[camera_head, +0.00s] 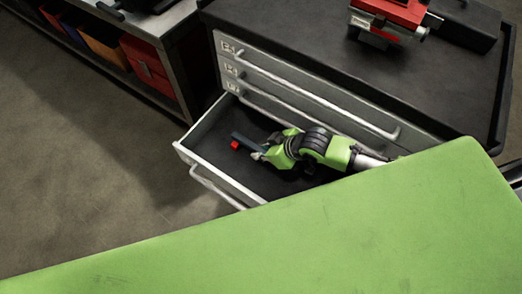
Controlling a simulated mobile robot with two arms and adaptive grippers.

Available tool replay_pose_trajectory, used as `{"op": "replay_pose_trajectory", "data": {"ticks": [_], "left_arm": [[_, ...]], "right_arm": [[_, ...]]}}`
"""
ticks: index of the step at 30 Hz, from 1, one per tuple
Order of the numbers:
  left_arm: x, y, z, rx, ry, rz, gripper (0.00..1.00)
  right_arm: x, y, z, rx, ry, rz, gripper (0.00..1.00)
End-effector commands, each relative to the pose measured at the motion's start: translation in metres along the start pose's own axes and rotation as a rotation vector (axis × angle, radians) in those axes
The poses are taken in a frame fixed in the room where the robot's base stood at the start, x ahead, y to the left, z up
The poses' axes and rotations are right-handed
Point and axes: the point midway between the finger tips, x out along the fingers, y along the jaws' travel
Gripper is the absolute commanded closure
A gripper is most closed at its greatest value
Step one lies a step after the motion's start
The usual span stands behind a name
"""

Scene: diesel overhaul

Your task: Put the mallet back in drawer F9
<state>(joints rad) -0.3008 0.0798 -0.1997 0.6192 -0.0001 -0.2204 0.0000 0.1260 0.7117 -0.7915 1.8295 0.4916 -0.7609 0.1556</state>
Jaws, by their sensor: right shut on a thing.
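My right gripper (259,154) reaches in from the right over the open drawer (183,147) of the dark tool cabinet. It is shut on the mallet (235,145), which shows as a small dark piece with a red end at the fingertips. The rest of the mallet is hidden by the gripper. I cannot tell whether the mallet touches the drawer floor. The drawer is pulled out and its dark floor looks otherwise empty. The label on the open drawer is not readable. My left gripper is not in view.
Closed drawers with long bar handles (315,98) sit above the open one. A red vise-like device (391,14) stands on the cabinet top (290,33). A shelf bench (165,24) with red and orange bins (147,69) stands at upper left. The floor left of the drawer is clear.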

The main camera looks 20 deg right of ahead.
Motion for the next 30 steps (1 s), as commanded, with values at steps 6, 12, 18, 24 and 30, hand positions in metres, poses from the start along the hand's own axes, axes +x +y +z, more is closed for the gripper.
{"op": "replay_pose_trajectory", "data": {"ticks": [6, 12, 18, 24, 30], "left_arm": [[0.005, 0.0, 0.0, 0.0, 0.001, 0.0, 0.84], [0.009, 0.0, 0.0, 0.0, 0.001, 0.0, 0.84], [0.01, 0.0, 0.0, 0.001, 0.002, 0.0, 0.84], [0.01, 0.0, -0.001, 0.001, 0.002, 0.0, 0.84], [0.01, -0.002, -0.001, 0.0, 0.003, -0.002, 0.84]], "right_arm": [[0.007, 0.0, 0.004, 0.0, 0.003, 0.0, 1.0], [0.013, 0.0, 0.009, 0.0, 0.003, 0.0, 1.0], [0.016, 0.0, 0.011, -0.001, 0.002, 0.0, 0.7], [0.016, 0.0, 0.011, 0.0, 0.001, 0.0, 0.66], [0.014, 0.0, 0.013, 0.0, -0.001, 0.0, 0.66]]}}
